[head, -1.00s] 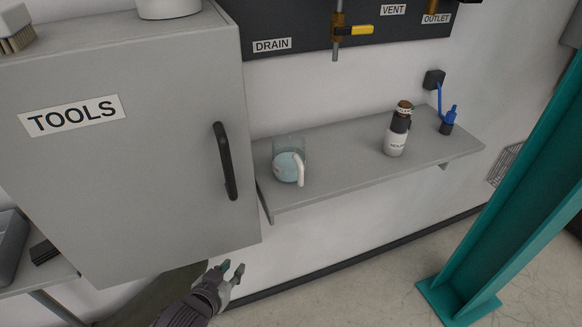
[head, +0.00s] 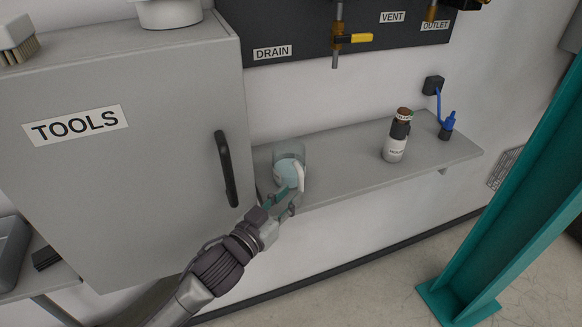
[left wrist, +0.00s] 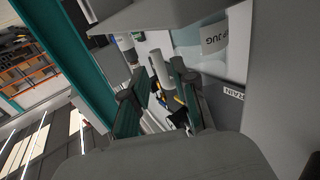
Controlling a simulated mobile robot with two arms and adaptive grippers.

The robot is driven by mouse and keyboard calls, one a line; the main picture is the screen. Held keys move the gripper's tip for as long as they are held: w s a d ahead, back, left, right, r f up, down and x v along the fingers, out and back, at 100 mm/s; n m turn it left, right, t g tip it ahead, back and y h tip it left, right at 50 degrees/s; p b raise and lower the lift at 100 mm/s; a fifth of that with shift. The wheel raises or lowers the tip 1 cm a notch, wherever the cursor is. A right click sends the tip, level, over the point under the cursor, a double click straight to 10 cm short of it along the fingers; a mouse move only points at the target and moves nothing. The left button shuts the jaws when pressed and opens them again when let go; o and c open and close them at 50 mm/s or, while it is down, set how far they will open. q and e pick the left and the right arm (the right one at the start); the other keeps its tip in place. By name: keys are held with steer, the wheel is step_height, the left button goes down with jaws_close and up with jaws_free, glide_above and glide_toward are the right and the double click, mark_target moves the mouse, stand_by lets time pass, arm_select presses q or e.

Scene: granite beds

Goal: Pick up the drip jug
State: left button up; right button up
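The drip jug (head: 289,160) is a clear vessel with pale blue contents and a white handle (head: 300,177). It stands upright at the left end of the grey wall shelf. My left gripper (head: 284,199) is at the shelf's front edge, by the jug's handle side. In the left wrist view the left gripper (left wrist: 159,88) has its teal fingers apart. The white handle (left wrist: 159,68) shows between or just beyond the fingertips, with gaps visible. The jug body (left wrist: 213,40) with its "JUG" label is at the upper right there. My right gripper is not in view.
The shelf (head: 345,163) also bears a white bottle (head: 396,141) with a brown top and a blue item (head: 447,124) at its right. The grey TOOLS cabinet (head: 110,180) stands close left of the jug. A teal column (head: 520,200) is at right.

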mark_target(299, 186)
arm_select(q)
steer(key=shift+w+d+r, duration=0.2)
steer(key=shift+w+d, duration=0.05)
steer(key=shift+w, duration=0.05)
steer(key=p+x, duration=0.1)
steer(key=x, duration=0.2)
steer(key=shift+w+d+r+p, duration=0.1)
steer(key=shift+w+d+p, duration=0.15)
steer(key=shift+p, duration=0.15)
steer(key=shift+w+d, duration=0.25)
steer(key=shift+w, duration=0.05)
steer(key=shift+s, duration=0.1)
jaws_close()
